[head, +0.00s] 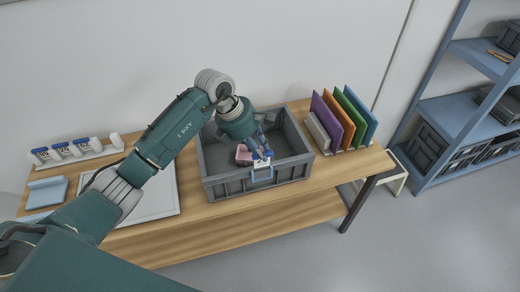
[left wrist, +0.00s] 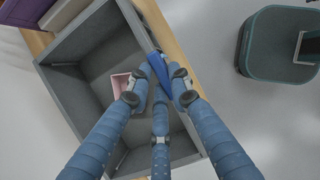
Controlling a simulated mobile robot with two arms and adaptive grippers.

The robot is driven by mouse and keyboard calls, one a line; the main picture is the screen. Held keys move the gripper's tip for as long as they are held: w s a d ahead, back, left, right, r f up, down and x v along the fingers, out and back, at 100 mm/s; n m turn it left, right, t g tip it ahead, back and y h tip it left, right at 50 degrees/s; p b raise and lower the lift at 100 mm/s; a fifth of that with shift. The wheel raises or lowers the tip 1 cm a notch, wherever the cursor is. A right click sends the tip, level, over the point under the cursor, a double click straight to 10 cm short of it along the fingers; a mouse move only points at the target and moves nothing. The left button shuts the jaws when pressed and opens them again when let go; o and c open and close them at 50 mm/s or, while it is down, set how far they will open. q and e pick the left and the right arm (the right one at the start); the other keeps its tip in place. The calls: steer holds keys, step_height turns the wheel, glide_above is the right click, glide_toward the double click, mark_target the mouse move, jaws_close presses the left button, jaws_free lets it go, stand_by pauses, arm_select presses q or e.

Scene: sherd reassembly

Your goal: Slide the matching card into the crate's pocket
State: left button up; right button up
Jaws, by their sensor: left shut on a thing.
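The grey crate (head: 219,188) stands on the wooden table, with a blue-framed pocket (head: 262,178) on its front wall. My left gripper (head: 260,152) is above that wall, shut on a white card with a blue top (head: 262,163). The card is at the pocket, its lower part overlapping the frame; I cannot tell how deep it sits. In the left wrist view, the gripper's fingers (left wrist: 160,88) close around the card's blue top (left wrist: 160,68) beside the crate wall. Other blue-topped cards (head: 62,150) stand in a white rack at the left. My right gripper is not in view.
A pink block (head: 244,155) lies inside the crate and also shows in the left wrist view (left wrist: 121,83). Purple (head: 326,121), orange and other coloured panels stand right of the crate. A white tray (head: 160,200) and folded blue cloth (head: 46,193) lie left.

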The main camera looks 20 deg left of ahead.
mark_target(260, 160)
arm_select(q)
steer(key=shift+f+b, duration=1.1)
steer(key=shift+f, duration=0.2)
steer(key=shift+f+b, duration=0.75)
steer(key=shift+f, duration=0.05)
steer(key=shift+f, duration=0.15)
steer(key=shift+f+b, duration=0.85)
steer(key=o, duration=1)
